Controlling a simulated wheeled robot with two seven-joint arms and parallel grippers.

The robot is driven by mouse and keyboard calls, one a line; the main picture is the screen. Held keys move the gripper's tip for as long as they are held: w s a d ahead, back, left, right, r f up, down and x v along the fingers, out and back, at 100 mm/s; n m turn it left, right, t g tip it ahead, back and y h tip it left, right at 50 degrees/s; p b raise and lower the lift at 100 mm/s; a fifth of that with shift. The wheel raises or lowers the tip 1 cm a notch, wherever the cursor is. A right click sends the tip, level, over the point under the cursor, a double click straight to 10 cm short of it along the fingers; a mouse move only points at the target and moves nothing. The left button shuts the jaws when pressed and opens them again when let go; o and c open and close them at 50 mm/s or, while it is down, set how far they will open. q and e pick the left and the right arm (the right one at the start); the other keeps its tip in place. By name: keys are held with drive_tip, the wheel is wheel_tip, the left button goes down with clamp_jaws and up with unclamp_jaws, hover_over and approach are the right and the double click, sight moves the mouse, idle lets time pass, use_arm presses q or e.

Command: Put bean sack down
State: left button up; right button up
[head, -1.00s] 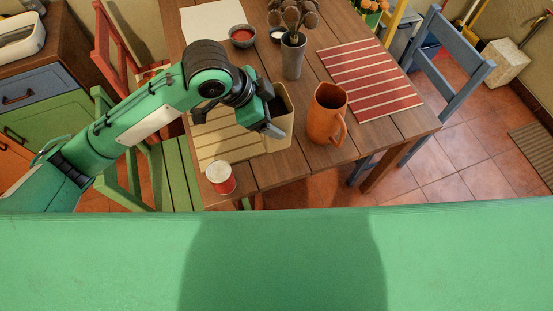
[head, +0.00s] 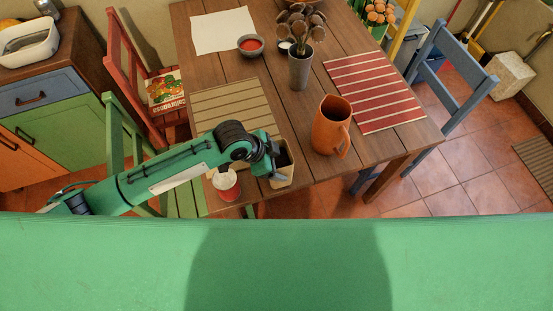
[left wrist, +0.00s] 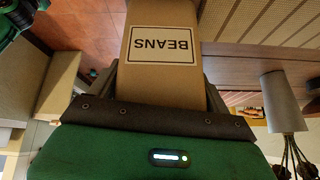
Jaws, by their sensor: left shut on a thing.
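The bean sack (head: 286,172) is a tan, open-topped bag near the front edge of the wooden table in the head view. In the left wrist view the sack (left wrist: 165,85) fills the middle, its white BEANS label appearing upside down. My left gripper (head: 276,162) is shut on the sack near its top, and its fingers flank the sack in the left wrist view (left wrist: 163,88). The arm hides part of the sack. I cannot tell whether its bottom touches the table (head: 285,105). My right gripper is not in view.
A red-and-white can (head: 228,188) stands close left of the sack. An orange pitcher (head: 329,132) stands to the right. A beige striped mat (head: 235,105) lies behind, and a metal vase (head: 299,70) stands farther back. A red striped mat (head: 372,88) lies at right.

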use_arm(q)
drive_tip(key=shift+f, duration=0.35)
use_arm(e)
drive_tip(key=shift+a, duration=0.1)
use_arm(q)
drive_tip(key=o, duration=1.2)
drive_tip(key=shift+f, duration=0.15)
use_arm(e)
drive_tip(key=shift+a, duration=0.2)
use_arm(q)
drive_tip(key=b+v, duration=0.1)
drive_tip(key=v, duration=1.1)
drive_tip(key=shift+b, duration=0.3)
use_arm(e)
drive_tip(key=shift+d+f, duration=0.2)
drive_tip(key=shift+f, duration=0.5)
use_arm(q)
drive_tip(key=shift+a, duration=0.15)
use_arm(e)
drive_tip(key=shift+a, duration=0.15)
